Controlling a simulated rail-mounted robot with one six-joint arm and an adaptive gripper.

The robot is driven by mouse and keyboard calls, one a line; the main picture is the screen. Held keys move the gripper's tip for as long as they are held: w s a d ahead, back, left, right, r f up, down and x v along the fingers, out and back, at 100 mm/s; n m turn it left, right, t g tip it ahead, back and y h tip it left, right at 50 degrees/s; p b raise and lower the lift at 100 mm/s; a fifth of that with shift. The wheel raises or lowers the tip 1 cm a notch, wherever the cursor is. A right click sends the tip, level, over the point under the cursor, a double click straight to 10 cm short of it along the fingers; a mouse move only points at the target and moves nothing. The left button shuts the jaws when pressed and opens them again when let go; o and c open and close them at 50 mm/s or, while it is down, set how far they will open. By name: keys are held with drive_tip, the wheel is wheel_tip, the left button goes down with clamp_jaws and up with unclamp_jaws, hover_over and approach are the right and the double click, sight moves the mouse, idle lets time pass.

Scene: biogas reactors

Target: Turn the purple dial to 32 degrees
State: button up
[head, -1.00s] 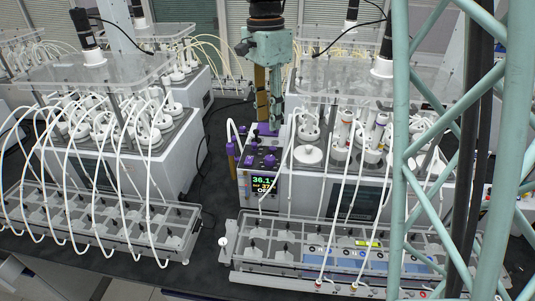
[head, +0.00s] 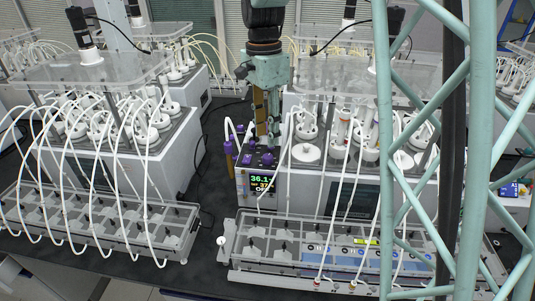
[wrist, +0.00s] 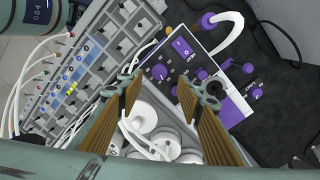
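The purple dial (head: 267,158) sits on the top panel of the white and purple control unit (head: 243,184) with a lit display reading about 36.1 and 37. In the wrist view a round purple dial (wrist: 160,72) shows on the dark panel, between and beyond the fingertips. My gripper (head: 268,138) hangs above the rear of this panel in the head view. In the wrist view my gripper (wrist: 162,84) has its two brown fingers well apart, with nothing between them. The fingers appear clear of the dial. I cannot read the dial's angle.
A white tube (wrist: 232,35) arches beside the panel. Other purple knobs (wrist: 256,93) and fittings sit nearby. White-capped reactors (head: 307,152) stand close on the right, with tubes leading to a grey tray (head: 240,238) in front. Dark bench lies free on the left.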

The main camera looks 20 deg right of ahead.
sight(268, 156)
drive_tip(key=shift+s+f, duration=0.2)
drive_tip(key=shift+f, duration=3.65)
drive_tip(key=c, duration=0.8)
drive_tip(key=shift+c, duration=0.2)
drive_tip(key=shift+n, duration=0.5)
drive_tip(key=n, duration=0.3)
drive_tip(key=shift+b, duration=0.4)
drive_tip(key=shift+n, duration=2.4)
